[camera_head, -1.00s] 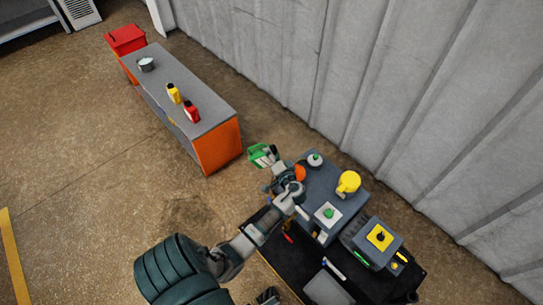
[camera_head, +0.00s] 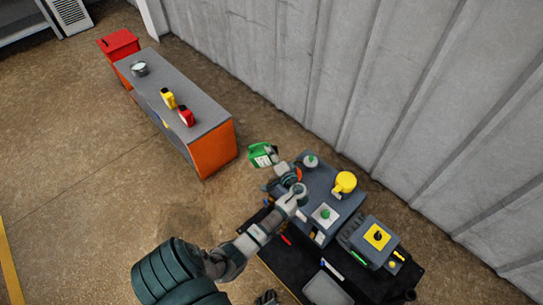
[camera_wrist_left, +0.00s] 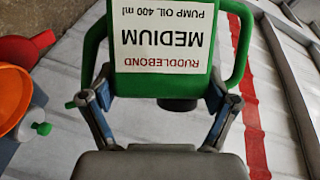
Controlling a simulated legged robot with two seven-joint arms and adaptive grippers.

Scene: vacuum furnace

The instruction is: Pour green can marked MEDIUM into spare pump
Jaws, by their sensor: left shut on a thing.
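My left gripper (camera_head: 272,161) is shut on the green can (camera_head: 260,155), held in the air beside the far left end of the pump equipment. In the left wrist view the can (camera_wrist_left: 185,80) fills the middle between the fingers (camera_wrist_left: 155,105). Its white label reads MEDIUM, PUMP OIL 400 ml, upside down in that view. A dark cap shows at its lower edge. An orange funnel-like piece (camera_wrist_left: 12,90) is left of the can, apart from it. The grey pump unit with a yellow motor (camera_head: 345,182) stands on the black cart; I cannot tell which unit is the spare pump.
A second grey unit with a yellow top (camera_head: 377,237) stands on the black cart (camera_head: 285,265). The grey bench (camera_head: 205,108) holds a yellow bottle (camera_head: 168,99), a red bottle (camera_head: 186,116) and a metal pot (camera_head: 139,68). A corrugated wall runs behind. Floor lies open between bench and cart.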

